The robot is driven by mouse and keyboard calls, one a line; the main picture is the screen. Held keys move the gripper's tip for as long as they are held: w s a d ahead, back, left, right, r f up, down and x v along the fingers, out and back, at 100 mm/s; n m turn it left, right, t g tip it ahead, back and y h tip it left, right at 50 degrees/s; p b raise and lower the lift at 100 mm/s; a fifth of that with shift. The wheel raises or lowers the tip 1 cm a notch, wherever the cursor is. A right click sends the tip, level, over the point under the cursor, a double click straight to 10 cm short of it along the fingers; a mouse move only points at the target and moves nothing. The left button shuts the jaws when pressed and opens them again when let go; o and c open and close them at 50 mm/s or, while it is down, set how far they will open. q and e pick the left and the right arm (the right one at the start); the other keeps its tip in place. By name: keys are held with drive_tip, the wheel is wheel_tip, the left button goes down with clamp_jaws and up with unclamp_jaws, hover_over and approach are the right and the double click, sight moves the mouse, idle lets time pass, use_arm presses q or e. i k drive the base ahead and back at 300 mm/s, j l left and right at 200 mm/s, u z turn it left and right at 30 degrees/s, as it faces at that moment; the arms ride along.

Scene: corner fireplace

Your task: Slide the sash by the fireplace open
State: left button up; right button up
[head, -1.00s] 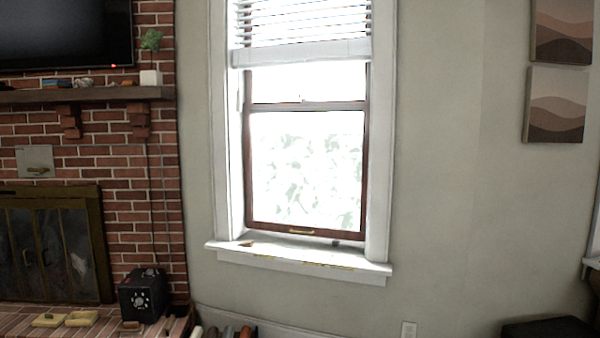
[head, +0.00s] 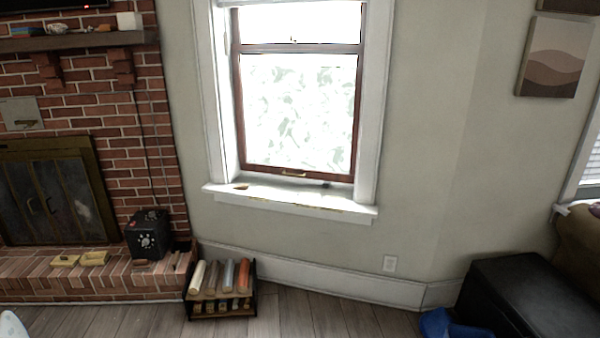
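The window sash (head: 297,168) beside the brick fireplace has a dark reddish-brown wooden frame around bright glass. Its bottom rail rests at or very near the white sill (head: 290,197), so it looks closed. A small brass-coloured pull (head: 294,174) sits at the middle of the bottom rail. A latch (head: 293,40) shows on the meeting rail above. The fireplace (head: 50,190) with dark glass doors stands to the left. Neither of my grippers is in the head view.
A black box with a dial (head: 148,236) stands on the brick hearth (head: 100,276). A low rack (head: 220,290) with several coloured rolls is on the floor below the window. A black chest (head: 530,300) and a blue object (head: 446,324) are at the right. Wood floor between is clear.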

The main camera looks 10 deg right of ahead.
sight(252, 166)
drive_tip(key=i+z, duration=0.45)
drive_tip(key=i+j+z, duration=0.1)
drive_tip(key=i+z, duration=0.4)
drive_tip(key=i+j, duration=0.25)
drive_tip(key=i, duration=0.2)
drive_tip(key=i+j+z, duration=0.15)
drive_tip(key=i, duration=0.35)
drive_tip(key=i+j, duration=0.4)
